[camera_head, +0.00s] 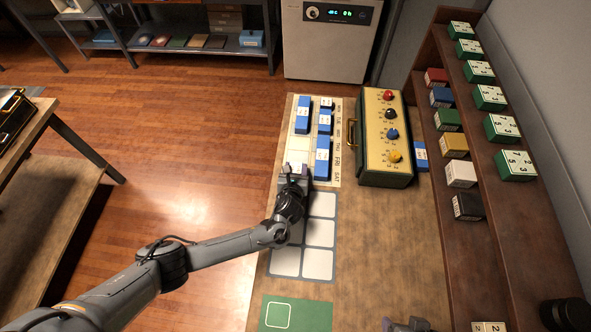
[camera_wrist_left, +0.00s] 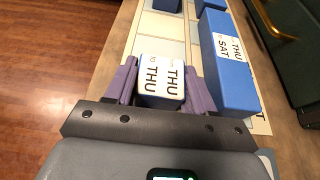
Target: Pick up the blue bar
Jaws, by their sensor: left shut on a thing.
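My left gripper (camera_head: 295,172) is shut on a short bar with a white label reading "THU to THU" (camera_wrist_left: 162,77). A thin bluish edge shows below the label; the bar's sides are mostly hidden between the purple fingers. It is over the near left part of the weekday sheet (camera_head: 300,144); I cannot tell if it touches the sheet. A longer blue bar labelled "THU to SAT" (camera_wrist_left: 228,70) lies just to its right, and it also shows in the head view (camera_head: 322,157). Part of my right gripper (camera_head: 405,325) shows at the bottom edge, its jaws unclear.
Other blue bars (camera_head: 303,115) lie farther up the sheet. A green case with coloured knobs (camera_head: 386,135) stands to the right. A grid of pale squares (camera_head: 318,234) and a green mat (camera_head: 311,315) lie nearer. A shelf of coloured boxes (camera_head: 455,146) lines the right side.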

